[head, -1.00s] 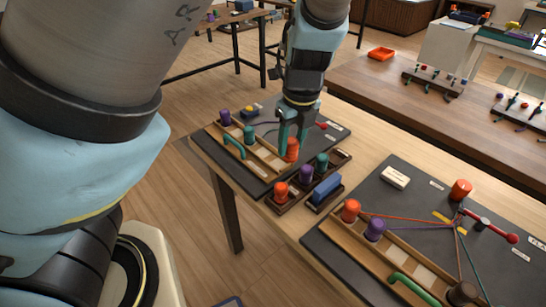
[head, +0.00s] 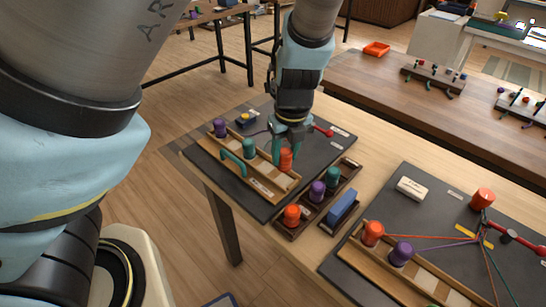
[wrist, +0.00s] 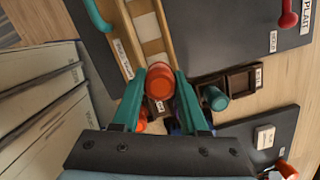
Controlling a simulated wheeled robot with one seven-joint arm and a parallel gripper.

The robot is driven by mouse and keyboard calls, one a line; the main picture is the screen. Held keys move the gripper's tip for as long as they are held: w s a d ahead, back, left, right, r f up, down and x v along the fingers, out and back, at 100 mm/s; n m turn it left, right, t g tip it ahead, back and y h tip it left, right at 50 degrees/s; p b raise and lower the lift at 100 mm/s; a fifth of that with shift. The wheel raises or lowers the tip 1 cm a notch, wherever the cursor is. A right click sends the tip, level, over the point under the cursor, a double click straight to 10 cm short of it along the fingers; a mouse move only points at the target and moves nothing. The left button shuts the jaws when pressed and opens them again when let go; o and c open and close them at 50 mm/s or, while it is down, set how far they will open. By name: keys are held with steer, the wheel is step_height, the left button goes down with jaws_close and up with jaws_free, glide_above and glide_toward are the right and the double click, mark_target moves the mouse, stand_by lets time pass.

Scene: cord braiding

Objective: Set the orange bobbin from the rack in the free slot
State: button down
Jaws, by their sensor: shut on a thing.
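My gripper (head: 284,155) is shut on an orange bobbin (head: 286,159). In the wrist view the bobbin (wrist: 160,80) is between the teal fingers, its top toward the camera. It is at the right part of a wooden slotted rail (head: 262,184) on the dark board; I cannot tell whether it touches the rail. A purple bobbin (head: 220,128) and a green bobbin (head: 249,148) stand in the rail to its left. The rack (head: 346,178) in front holds another orange bobbin (head: 292,215), a purple one (head: 317,191) and a green one (head: 332,174).
A green handle (head: 232,160) arches in front of the rail. A blue block (head: 342,208) lies beside the rack. A red-knobbed rod (head: 325,131) is behind my gripper. A second board (head: 425,215) with bobbins, cords and a white block (head: 412,188) is at the right.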

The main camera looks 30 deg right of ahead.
mark_target(284, 168)
steer(key=shift+f+b, duration=0.45)
steer(key=shift+f, duration=1.6)
steer(key=shift+f, duration=0.1)
steer(key=shift+f, duration=0.25)
steer(key=shift+c, duration=2.2)
jaws_free()
